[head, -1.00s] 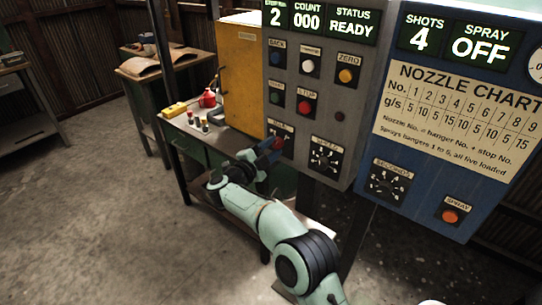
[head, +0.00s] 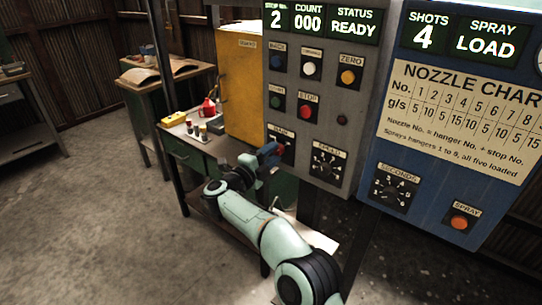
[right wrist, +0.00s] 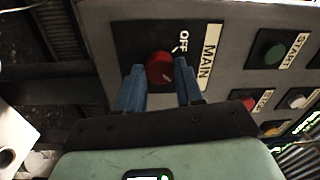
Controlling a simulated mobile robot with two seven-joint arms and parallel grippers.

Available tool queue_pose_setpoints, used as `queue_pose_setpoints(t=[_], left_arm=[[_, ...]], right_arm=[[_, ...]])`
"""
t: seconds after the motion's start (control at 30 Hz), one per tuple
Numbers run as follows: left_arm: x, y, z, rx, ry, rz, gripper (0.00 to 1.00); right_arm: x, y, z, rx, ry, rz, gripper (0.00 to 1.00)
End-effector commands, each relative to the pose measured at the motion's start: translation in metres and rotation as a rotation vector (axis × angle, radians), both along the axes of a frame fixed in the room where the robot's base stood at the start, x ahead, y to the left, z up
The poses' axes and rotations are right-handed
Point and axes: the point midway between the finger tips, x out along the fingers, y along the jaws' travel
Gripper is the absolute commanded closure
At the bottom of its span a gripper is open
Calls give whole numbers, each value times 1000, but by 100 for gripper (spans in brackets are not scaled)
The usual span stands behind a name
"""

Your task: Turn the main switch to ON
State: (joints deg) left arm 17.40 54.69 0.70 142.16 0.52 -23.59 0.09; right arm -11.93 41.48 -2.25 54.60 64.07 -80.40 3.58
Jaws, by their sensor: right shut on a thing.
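The main switch is a red round knob on a black plate, under the MAIN label on the grey control panel. In the right wrist view the knob (right wrist: 160,68) sits between my two blue fingers, with the word OFF beside it. A pale mark on the knob points to the lower right, away from OFF. My right gripper (right wrist: 160,88) is shut on the knob. In the head view my right gripper (head: 270,154) is at the panel's lower left corner and partly covers the switch. My left gripper is not in view.
The grey panel (head: 318,105) also carries several push buttons and a SPEED dial (head: 327,160). A blue panel (head: 400,150) with a nozzle chart stands to the right; its SPRAY display reads LOAD. A yellow cabinet (head: 240,85) and workbench stand to the left. Open floor lies at lower left.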

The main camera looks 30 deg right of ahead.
Motion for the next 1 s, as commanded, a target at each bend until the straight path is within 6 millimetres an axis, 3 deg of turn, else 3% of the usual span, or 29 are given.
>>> queue_pose_setpoints(t=[0.17, 0.2, 0.23, 0.27, 0.67, 1.0], left_arm=[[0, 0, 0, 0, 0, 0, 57], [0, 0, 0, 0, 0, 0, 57], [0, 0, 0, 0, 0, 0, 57], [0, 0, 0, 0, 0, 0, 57], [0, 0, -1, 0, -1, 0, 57], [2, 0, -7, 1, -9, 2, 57]], right_arm=[[0, 0, 0, 2, -1, 0, 94], [0, 0, 0, 1, -2, 0, 51], [0, 0, 0, 1, -2, 0, 41], [0, 0, 0, 0, -1, 0, 38], [-3, 9, -1, 1, 1, 2, 38], [-30, 75, -4, 1, 1, 5, 38]])
